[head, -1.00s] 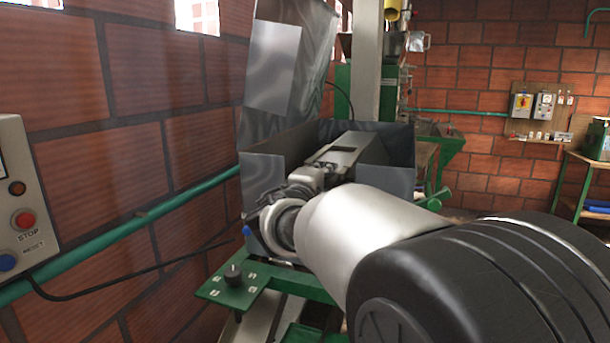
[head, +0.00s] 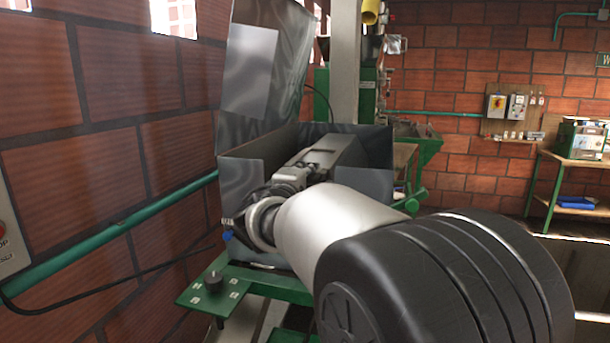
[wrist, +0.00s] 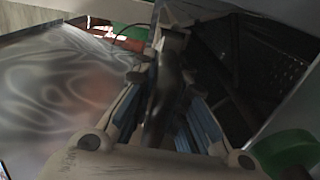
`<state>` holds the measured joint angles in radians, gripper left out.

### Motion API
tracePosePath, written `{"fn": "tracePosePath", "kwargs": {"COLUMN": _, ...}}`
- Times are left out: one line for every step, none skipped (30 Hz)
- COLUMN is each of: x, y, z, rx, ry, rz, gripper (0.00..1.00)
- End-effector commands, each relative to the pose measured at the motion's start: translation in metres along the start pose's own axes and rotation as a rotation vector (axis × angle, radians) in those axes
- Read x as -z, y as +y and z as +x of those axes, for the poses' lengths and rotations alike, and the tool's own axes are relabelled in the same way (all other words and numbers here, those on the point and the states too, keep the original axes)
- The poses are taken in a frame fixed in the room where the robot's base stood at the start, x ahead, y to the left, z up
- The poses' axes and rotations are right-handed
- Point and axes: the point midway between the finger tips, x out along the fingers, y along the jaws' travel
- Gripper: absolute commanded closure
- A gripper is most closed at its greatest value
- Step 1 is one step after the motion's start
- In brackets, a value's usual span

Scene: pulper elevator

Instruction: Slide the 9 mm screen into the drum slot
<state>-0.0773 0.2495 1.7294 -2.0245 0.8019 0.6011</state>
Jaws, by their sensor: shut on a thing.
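My gripper (wrist: 165,95) shows in the wrist view with its two blue-padded fingers closed on a narrow dark grey piece (wrist: 163,88). It looks like the edge or grip of the 9 mm screen, but most of it is hidden or in shadow. Right of the fingers is a dark interior with a perforated surface (wrist: 285,62); I cannot tell whether this is the drum. In the head view my gripper reaches into the open metal housing (head: 372,181), and its fingertips are hidden. The drum slot cannot be made out.
The housing's tall lid (head: 262,75) stands open against the brick wall side. A green bracket with a black knob (head: 214,281) sits at the front left. A green pipe (head: 125,228) runs along the left wall. A green table (head: 575,170) stands far right.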

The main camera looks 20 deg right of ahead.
Motion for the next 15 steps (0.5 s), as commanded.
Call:
{"fn": "tracePosePath", "kwargs": {"x": 0.000, "y": 0.002, "z": 0.002, "rx": -0.003, "ry": -0.001, "rz": 0.000, "gripper": 1.00}}
{"fn": "tracePosePath", "kwargs": {"x": 0.000, "y": 0.002, "z": 0.002, "rx": -0.003, "ry": -0.001, "rz": 0.000, "gripper": 1.00}}
{"fn": "tracePosePath", "kwargs": {"x": -0.001, "y": 0.002, "z": 0.003, "rx": -0.003, "ry": -0.001, "rz": 0.000, "gripper": 1.00}}
{"fn": "tracePosePath", "kwargs": {"x": -0.001, "y": 0.002, "z": 0.004, "rx": -0.003, "ry": -0.001, "rz": 0.000, "gripper": 1.00}}
{"fn": "tracePosePath", "kwargs": {"x": -0.001, "y": 0.002, "z": 0.005, "rx": -0.003, "ry": -0.001, "rz": 0.000, "gripper": 1.00}}
{"fn": "tracePosePath", "kwargs": {"x": -0.001, "y": 0.002, "z": 0.006, "rx": -0.003, "ry": -0.001, "rz": 0.000, "gripper": 1.00}}
{"fn": "tracePosePath", "kwargs": {"x": -0.001, "y": 0.002, "z": 0.006, "rx": -0.003, "ry": -0.001, "rz": 0.000, "gripper": 1.00}}
{"fn": "tracePosePath", "kwargs": {"x": -0.001, "y": 0.002, "z": 0.007, "rx": -0.004, "ry": -0.001, "rz": 0.001, "gripper": 1.00}}
{"fn": "tracePosePath", "kwargs": {"x": -0.001, "y": 0.002, "z": 0.008, "rx": -0.004, "ry": -0.001, "rz": 0.001, "gripper": 1.00}}
{"fn": "tracePosePath", "kwargs": {"x": -0.001, "y": 0.002, "z": 0.009, "rx": -0.004, "ry": -0.001, "rz": 0.001, "gripper": 1.00}}
{"fn": "tracePosePath", "kwargs": {"x": -0.001, "y": 0.002, "z": 0.010, "rx": -0.004, "ry": -0.001, "rz": 0.001, "gripper": 1.00}}
{"fn": "tracePosePath", "kwargs": {"x": -0.001, "y": 0.002, "z": 0.011, "rx": -0.004, "ry": -0.001, "rz": 0.001, "gripper": 1.00}}
{"fn": "tracePosePath", "kwargs": {"x": -0.001, "y": 0.002, "z": 0.011, "rx": -0.003, "ry": -0.001, "rz": 0.001, "gripper": 1.00}}
{"fn": "tracePosePath", "kwargs": {"x": -0.001, "y": 0.002, "z": 0.012, "rx": -0.003, "ry": -0.001, "rz": 0.000, "gripper": 1.00}}
{"fn": "tracePosePath", "kwargs": {"x": -0.001, "y": 0.001, "z": 0.013, "rx": -0.003, "ry": -0.001, "rz": 0.000, "gripper": 1.00}}
